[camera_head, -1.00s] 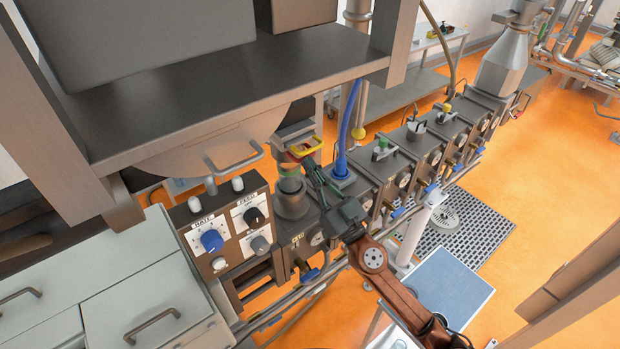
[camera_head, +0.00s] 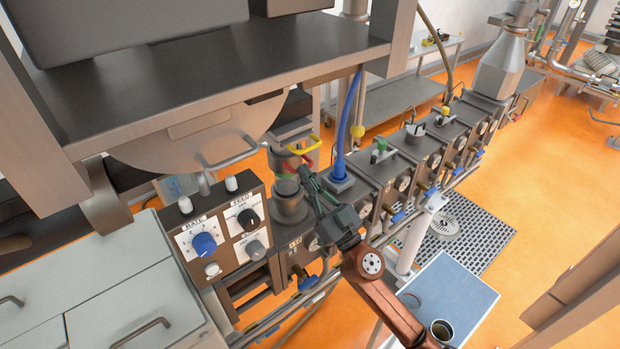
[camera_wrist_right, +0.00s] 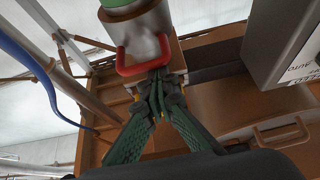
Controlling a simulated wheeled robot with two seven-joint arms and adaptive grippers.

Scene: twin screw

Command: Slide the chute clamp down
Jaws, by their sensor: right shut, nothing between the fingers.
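The chute (camera_head: 291,128) hangs under the hopper above a dark round inlet (camera_head: 290,206) on the machine. It carries a yellow handle (camera_head: 312,145) and, just below, a red handle (camera_head: 309,166) on what looks like the chute clamp. In the right wrist view, the red handle (camera_wrist_right: 122,60) sits on a grey collar with a green band (camera_wrist_right: 121,3) beside it. My right gripper (camera_head: 306,176) is shut and empty, its green fingertips close to the red handle. The right wrist view shows the fingertips (camera_wrist_right: 160,77) at the handle's edge; contact is unclear. My left gripper is out of view.
A control panel (camera_head: 222,231) with knobs stands left of the inlet. A blue hose (camera_head: 347,125) rises just right of the chute. The hopper (camera_head: 205,140) with its grey handle overhangs at upper left. A row of barrel sections with gauges runs to the right.

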